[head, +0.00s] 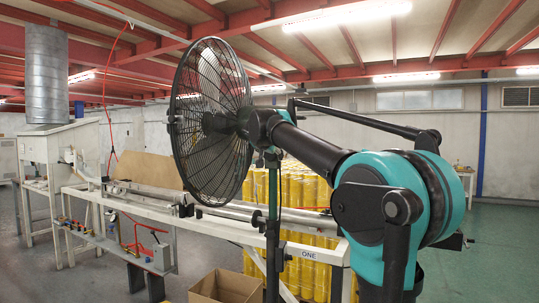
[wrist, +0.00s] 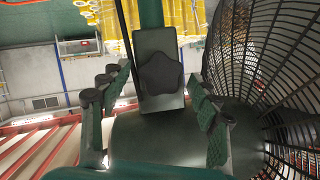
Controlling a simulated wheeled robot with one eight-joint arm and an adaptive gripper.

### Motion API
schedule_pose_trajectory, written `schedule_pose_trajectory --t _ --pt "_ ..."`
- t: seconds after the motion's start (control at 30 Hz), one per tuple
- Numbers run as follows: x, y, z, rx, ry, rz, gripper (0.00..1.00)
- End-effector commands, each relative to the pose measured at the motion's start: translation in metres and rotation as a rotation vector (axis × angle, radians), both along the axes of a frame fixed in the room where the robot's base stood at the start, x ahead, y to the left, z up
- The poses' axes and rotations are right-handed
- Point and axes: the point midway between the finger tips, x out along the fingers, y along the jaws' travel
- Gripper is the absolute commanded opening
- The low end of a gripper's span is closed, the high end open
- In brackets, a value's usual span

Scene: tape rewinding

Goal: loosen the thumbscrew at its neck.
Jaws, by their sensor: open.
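A black pedestal fan (head: 212,90) stands at the centre of the head view on a dark green pole (head: 272,225). The thumbscrew (wrist: 162,74) is a dark star-shaped knob on the fan's neck block (wrist: 158,102), seen in the wrist view. My gripper (wrist: 158,76) is open, with one green-padded finger on each side of the knob. I see gaps between the pads and the knob, so they appear apart. In the head view my arm reaches to the back of the fan, and the knob and fingertips cannot be made out there.
The fan's wire cage (wrist: 275,75) is close to the right finger in the wrist view. Behind the fan are a white machine frame (head: 320,222) and stacked yellow cylinders (head: 305,190). An open cardboard box (head: 228,287) sits on the floor left of the pole.

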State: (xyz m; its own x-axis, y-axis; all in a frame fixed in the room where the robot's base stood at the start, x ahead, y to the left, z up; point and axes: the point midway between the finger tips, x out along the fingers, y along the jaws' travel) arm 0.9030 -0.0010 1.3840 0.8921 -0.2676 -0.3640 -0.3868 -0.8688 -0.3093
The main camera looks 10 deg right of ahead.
Motion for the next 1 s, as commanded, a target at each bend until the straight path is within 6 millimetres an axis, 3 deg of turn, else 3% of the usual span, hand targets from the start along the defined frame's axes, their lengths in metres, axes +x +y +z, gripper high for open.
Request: schedule_pose_trajectory --t 0.17,0.53,1.0 --pt "-0.0002 0.0001 0.0001 0.000 0.000 0.000 0.60" --pt "-0.0005 0.0002 0.0001 0.000 0.000 0.000 0.14" --pt "-0.0001 0.0022 0.0004 -0.102 0.047 0.000 0.12"
